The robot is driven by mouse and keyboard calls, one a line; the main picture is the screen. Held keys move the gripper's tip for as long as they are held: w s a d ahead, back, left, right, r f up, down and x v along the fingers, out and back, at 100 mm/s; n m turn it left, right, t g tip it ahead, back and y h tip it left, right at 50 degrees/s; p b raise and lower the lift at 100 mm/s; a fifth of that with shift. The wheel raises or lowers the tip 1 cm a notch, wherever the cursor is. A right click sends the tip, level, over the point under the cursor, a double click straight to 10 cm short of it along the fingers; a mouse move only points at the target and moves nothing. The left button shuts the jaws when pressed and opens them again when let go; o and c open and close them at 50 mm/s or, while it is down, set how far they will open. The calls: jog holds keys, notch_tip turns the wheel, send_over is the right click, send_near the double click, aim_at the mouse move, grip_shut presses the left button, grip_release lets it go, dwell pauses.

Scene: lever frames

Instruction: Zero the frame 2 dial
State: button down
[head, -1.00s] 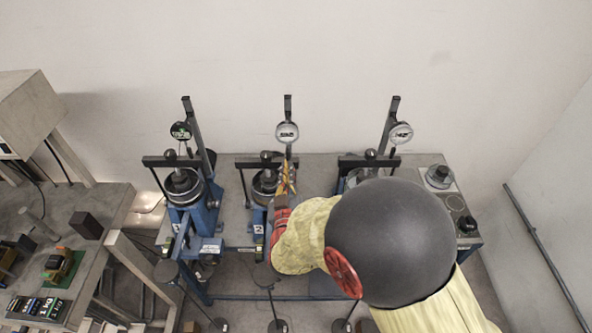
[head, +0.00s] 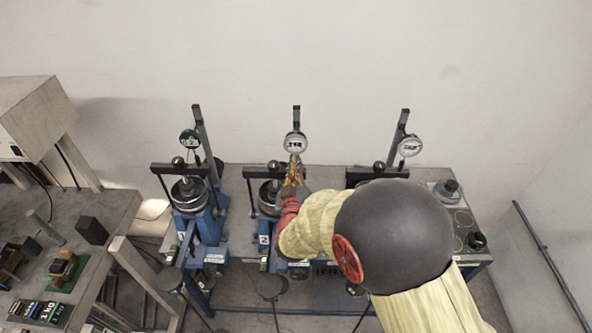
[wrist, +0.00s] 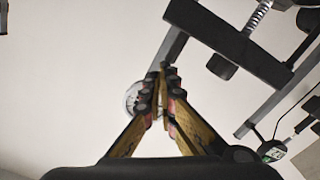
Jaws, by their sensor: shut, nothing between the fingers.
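The frame 2 dial (head: 295,143) is a round, pale-faced gauge on the post of the middle blue frame, which carries a "2" label (head: 263,239). Its display is too small to read. My gripper (head: 295,158) is shut and empty, its yellow fingers pointing up just below the dial's lower edge in the head view. In the wrist view the shut fingertips (wrist: 164,73) overlap the dial (wrist: 133,97), hiding part of it. I cannot tell whether they touch it.
A dark-faced dial (head: 190,139) stands on the left frame and a pale dial (head: 410,146) on the right frame. The middle frame's dark crossbar (wrist: 228,42) is close to my fingers in the wrist view. A side bench (head: 65,225) holds small weights.

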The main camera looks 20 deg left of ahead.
jog(key=shift+w+r, duration=0.35)
jog(key=shift+r, duration=0.25)
jog(key=shift+d, duration=0.2)
jog(key=shift+w+d+r+b, duration=0.15)
jog(key=shift+d+b, duration=0.3)
jog(key=shift+b, duration=0.25)
jog(key=shift+w+d+r+b, duration=0.1)
jog(key=shift+d+r+b, duration=0.05)
jog(key=shift+d+b, duration=0.6)
jog(key=b+v, duration=0.1)
jog(key=v, duration=0.5)
jog(key=shift+d+f+b, duration=0.2)
jog(key=shift+f+b, duration=0.2)
jog(key=shift+f, duration=0.05)
dwell(0.4)
